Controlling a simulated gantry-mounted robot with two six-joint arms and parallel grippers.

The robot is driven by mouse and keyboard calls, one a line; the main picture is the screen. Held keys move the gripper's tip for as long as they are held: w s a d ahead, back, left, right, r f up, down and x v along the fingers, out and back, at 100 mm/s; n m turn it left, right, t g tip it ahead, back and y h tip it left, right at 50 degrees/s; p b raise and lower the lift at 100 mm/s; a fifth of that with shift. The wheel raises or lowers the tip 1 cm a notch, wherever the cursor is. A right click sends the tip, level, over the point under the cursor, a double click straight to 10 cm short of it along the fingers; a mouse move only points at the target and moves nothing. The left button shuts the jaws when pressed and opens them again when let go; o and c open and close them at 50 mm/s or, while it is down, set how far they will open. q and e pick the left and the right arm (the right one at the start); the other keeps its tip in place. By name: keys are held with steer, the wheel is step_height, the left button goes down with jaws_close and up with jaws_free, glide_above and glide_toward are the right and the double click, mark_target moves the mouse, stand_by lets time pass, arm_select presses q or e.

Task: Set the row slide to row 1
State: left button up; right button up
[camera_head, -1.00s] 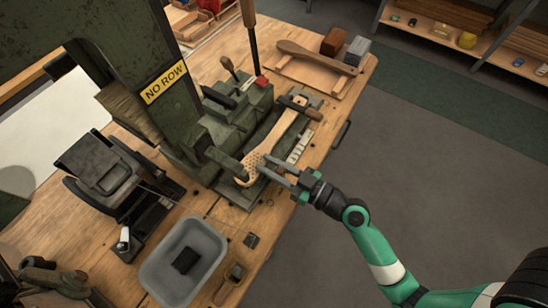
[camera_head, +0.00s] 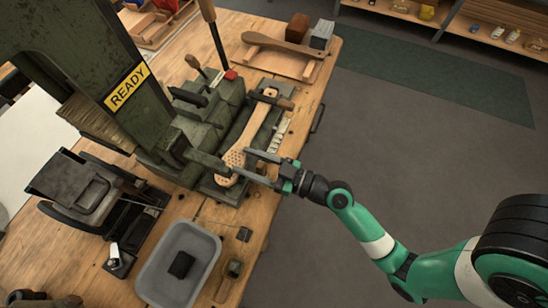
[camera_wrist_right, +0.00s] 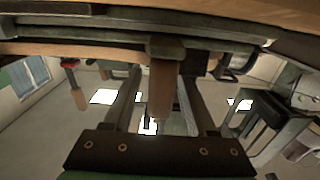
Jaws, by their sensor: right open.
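The dark green tufting machine (camera_head: 200,120) carries a yellow sign (camera_head: 127,86) reading READY. A wooden brush (camera_head: 255,122) with a perforated head (camera_head: 234,160) lies in its bed. A pale strip with marks (camera_head: 279,134) runs beside the brush; which part is the row slide is hard to tell. My right gripper (camera_head: 240,162) is open, its fingers reaching in from the right by the brush head. In the right wrist view, a wooden peg (camera_wrist_right: 160,92) shows between the open fingers (camera_wrist_right: 160,98); I cannot tell whether they touch it. My left gripper is out of view.
A grey bin (camera_head: 180,262) holding a dark block stands at the front of the wooden bench (camera_head: 210,212). Another brush (camera_head: 280,45) lies on a wooden rack at the back. Open floor lies right of the bench.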

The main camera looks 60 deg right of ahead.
mark_target(265, 168)
steer(key=s, duration=0.2)
steer(key=s+d+b, duration=0.1)
steer(key=s, duration=0.5)
steer(key=shift+d+f+b, duration=0.2)
steer(key=shift+d+b, duration=0.2)
steer(key=s+p, duration=0.1)
steer(key=p, duration=0.1)
steer(key=s+p, duration=0.2)
steer(key=shift+s+d+r, duration=0.2)
steer(key=shift+a+p, duration=0.1)
steer(key=shift+p, duration=0.25)
